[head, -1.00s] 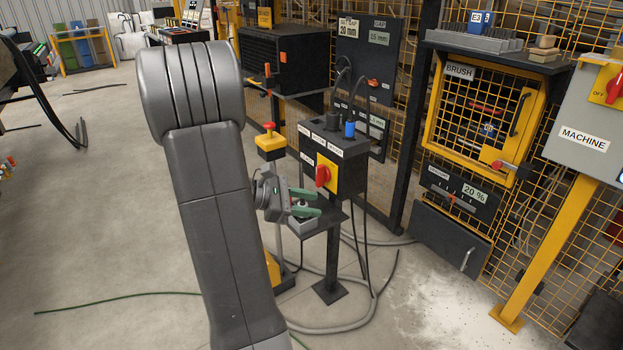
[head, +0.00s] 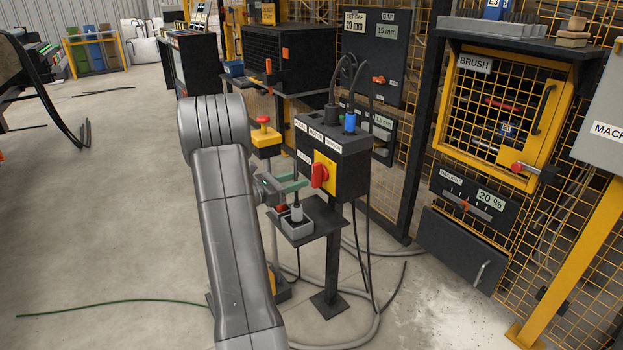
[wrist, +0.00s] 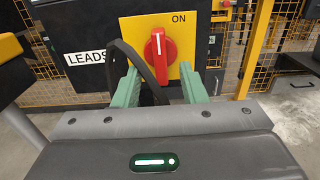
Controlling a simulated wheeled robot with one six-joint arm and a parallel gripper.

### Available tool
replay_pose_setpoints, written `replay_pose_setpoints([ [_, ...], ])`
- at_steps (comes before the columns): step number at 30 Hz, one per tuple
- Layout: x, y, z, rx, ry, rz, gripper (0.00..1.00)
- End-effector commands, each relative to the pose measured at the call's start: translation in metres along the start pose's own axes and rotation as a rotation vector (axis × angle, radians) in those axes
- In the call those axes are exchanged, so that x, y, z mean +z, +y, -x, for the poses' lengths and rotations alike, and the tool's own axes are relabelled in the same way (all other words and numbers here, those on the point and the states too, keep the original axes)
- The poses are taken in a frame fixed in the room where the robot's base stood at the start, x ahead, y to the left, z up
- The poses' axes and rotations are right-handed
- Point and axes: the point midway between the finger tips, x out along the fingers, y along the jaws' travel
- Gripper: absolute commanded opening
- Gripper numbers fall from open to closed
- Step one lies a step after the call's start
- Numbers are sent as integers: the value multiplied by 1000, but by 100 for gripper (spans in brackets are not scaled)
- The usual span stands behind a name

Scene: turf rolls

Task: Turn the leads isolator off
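The leads isolator is a red rotary handle (head: 319,175) on a yellow plate (head: 331,168), on the front of a black box (head: 350,175). In the wrist view the red handle (wrist: 158,57) stands upright with its white mark at the top, below the word ON on the plate (wrist: 186,72). A LEADS label (wrist: 85,57) is left of it. My gripper (head: 300,185) has green fingers just in front of and slightly below the handle. In the wrist view my gripper (wrist: 161,88) is open, apart from the handle. A black cable (wrist: 143,65) curves between the fingers, partly covering the plate.
A small shelf (head: 312,238) below the box carries a grey socket (head: 297,227) with a plug and cable. A red-topped yellow post (head: 265,138) stands left of the box. Two plugs, one blue (head: 350,122), sit on top. Cables (head: 375,320) lie on the floor.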

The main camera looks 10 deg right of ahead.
Motion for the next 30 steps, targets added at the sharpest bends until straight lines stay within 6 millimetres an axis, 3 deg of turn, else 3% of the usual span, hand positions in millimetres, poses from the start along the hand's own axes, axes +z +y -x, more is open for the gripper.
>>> replay_pose_setpoints([
  [3, -2, -1, -25, -4, 0, -3, 38],
  [9, -1, 0, -50, -1, 0, -1, 38],
  [21, 0, 0, -58, 0, 1, -1, 38],
  [23, 0, 0, -58, 0, 1, -1, 30],
  [27, 0, 0, -58, 0, 1, -1, 3],
  [30, 0, 0, -58, 0, 1, -1, 0],
])
